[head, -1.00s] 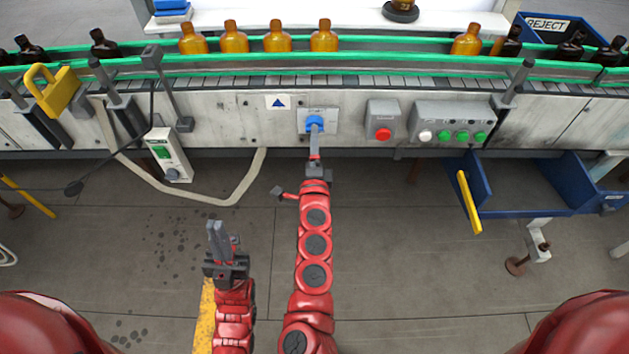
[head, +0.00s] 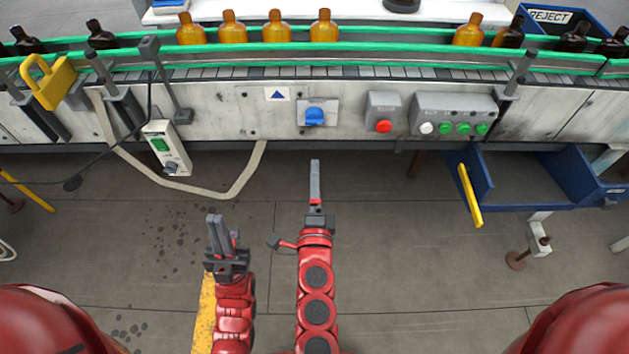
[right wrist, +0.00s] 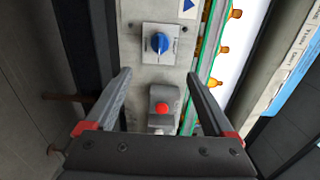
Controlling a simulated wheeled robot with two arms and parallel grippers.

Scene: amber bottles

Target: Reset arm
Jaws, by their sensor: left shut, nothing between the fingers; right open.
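My right gripper (head: 315,180) is in the middle of the head view, below the conveyor's front panel and clear of it. In the right wrist view its two fingers (right wrist: 160,90) stand wide apart with nothing between them touching. The blue rotary switch (head: 314,116) on its pale plate is beyond the fingertips; it also shows in the right wrist view (right wrist: 160,42). My left gripper (head: 220,232) is low and left of centre over the floor. It is shut and empty.
A red button box (head: 383,112) and a box with white and green buttons (head: 454,116) sit right of the switch. Amber bottles (head: 273,27) stand on the conveyor. A blue bin (head: 530,208) juts out at right. The floor between is free.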

